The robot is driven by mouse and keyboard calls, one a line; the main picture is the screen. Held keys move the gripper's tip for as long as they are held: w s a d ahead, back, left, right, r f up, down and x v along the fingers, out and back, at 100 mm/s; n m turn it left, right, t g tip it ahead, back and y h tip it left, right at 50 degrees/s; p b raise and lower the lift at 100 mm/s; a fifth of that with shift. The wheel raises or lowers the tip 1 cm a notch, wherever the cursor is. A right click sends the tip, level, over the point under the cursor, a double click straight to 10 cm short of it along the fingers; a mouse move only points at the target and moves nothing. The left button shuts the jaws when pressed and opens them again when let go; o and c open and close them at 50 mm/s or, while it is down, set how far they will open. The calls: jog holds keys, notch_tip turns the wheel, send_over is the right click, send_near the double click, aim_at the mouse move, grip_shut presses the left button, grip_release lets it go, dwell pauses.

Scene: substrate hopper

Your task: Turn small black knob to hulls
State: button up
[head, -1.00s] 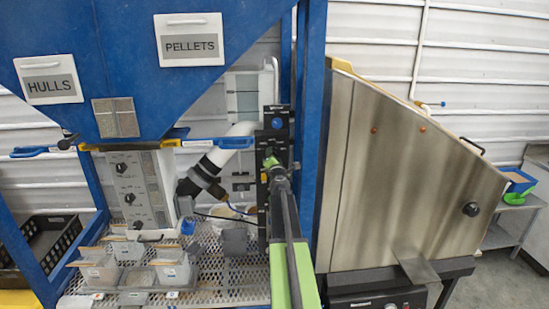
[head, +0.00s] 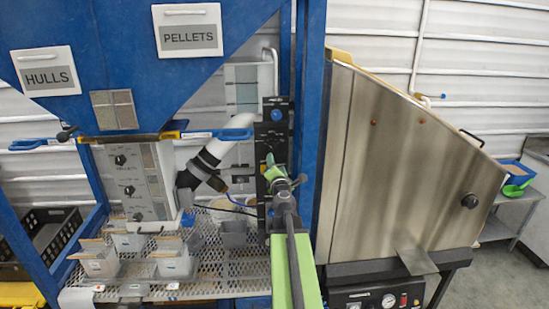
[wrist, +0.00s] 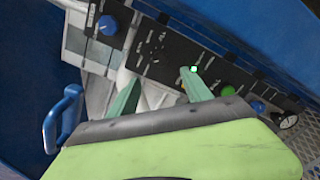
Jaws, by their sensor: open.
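The upright black control panel (head: 271,150) stands at the centre of the head view. In the wrist view the same panel (wrist: 228,72) runs diagonally, with a small dark knob (wrist: 156,50) ringed by tiny marks too small to read. My gripper (head: 272,172) is in front of the panel in the head view. In the wrist view my gripper (wrist: 158,84) has its green fingers apart with nothing between them; the dark knob lies just beyond the gap, apart from both tips.
A blue knob (wrist: 108,25) and a green button (wrist: 228,91) sit on the panel. A blue handle (wrist: 62,118) is at the left. A grey panel (head: 130,185) with black knobs stands left. A steel cabinet (head: 405,165) stands right.

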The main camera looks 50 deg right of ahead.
jog(key=v, duration=0.3)
dwell(0.5)
